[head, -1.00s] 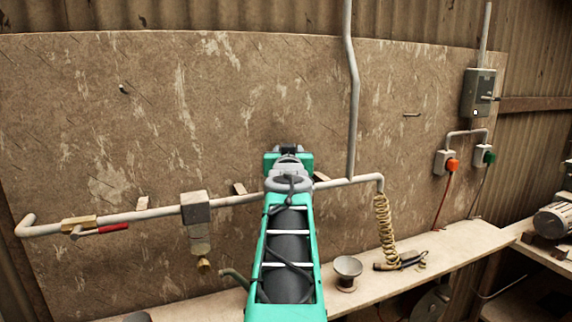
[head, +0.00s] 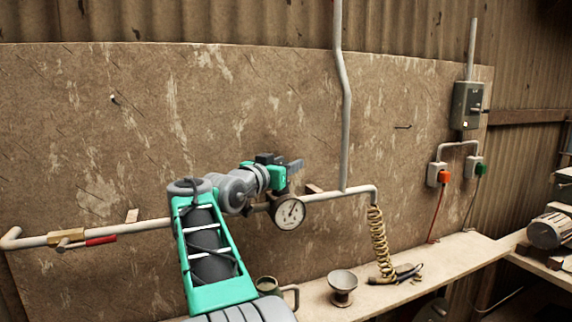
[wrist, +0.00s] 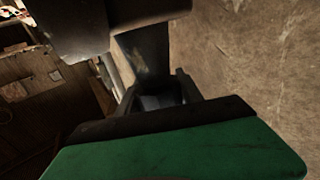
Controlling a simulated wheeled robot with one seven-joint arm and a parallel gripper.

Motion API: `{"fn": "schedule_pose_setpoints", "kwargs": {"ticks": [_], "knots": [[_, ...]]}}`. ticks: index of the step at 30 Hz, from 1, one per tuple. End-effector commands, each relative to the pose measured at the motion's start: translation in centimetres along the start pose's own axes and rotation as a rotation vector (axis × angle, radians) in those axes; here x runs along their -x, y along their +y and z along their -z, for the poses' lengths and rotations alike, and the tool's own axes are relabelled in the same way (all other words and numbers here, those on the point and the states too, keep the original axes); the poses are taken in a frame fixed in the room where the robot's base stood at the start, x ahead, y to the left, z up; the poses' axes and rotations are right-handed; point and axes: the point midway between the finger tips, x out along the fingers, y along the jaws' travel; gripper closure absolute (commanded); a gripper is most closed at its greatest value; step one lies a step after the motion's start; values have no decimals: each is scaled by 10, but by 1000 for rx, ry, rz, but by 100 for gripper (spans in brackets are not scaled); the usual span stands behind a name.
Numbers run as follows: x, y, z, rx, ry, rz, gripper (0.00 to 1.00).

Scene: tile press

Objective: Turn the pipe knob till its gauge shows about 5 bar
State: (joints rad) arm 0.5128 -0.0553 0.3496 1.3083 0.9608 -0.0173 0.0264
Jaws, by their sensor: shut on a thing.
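The round white pressure gauge (head: 289,213) sits on the grey wall pipe (head: 340,192) in the head view. Its dark needle seems to lean up and right, but its numbers are too small to read. My gripper (head: 294,166) is just above the gauge, turned sideways to the right, close to the board. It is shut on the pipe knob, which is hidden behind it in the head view. In the wrist view my gripper (wrist: 158,98) has a dark, shadowed piece between its fingers; its shape is unclear.
A red-handled valve (head: 98,241) is on the pipe at left. A coiled hose (head: 382,245) hangs at right above the bench (head: 440,252), near a grey funnel-like cup (head: 342,284). The board (head: 230,110) above the pipe is mostly clear.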

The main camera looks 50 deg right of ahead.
Motion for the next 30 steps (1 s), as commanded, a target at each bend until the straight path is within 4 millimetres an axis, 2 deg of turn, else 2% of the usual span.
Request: {"fn": "schedule_pose_setpoints", "kwargs": {"ticks": [9, 10, 17, 26, 30], "knots": [[0, 0, 0, 1, 2, 0, 98], [0, 0, 0, 1, 2, 0, 56], [0, 0, 0, 1, 1, 0, 37], [3, 0, 0, 0, 1, 1, 35], [25, -2, -2, -1, 2, 5, 35]]}}
